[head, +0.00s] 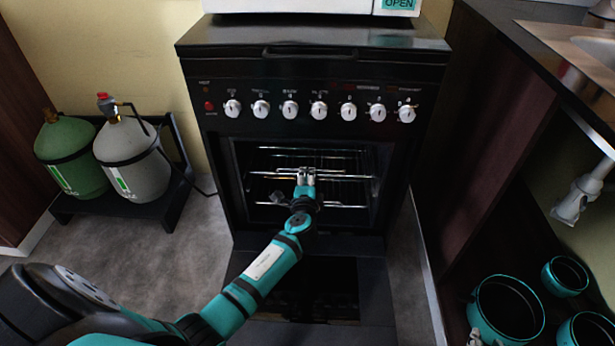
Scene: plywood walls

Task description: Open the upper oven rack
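The black oven (318,70) stands in the middle with its door (375,285) folded down. Inside are two wire racks. The upper rack (345,176) lies at mid-height in the cavity, and the lower rack (345,205) is below it. My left arm reaches in from the lower left. My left gripper (306,176) is at the oven opening, in front of the upper rack's front bar and overlapping it in the picture. Its fingertips are small here; I cannot tell whether they grip the bar. A small part at the bottom right may be my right gripper (474,338); its fingers are unclear.
A green gas cylinder (70,160) and a grey one (133,160) stand on a black stand at the left. A dark counter with a sink (585,40) is at the right. Teal pots (508,308) sit at the lower right.

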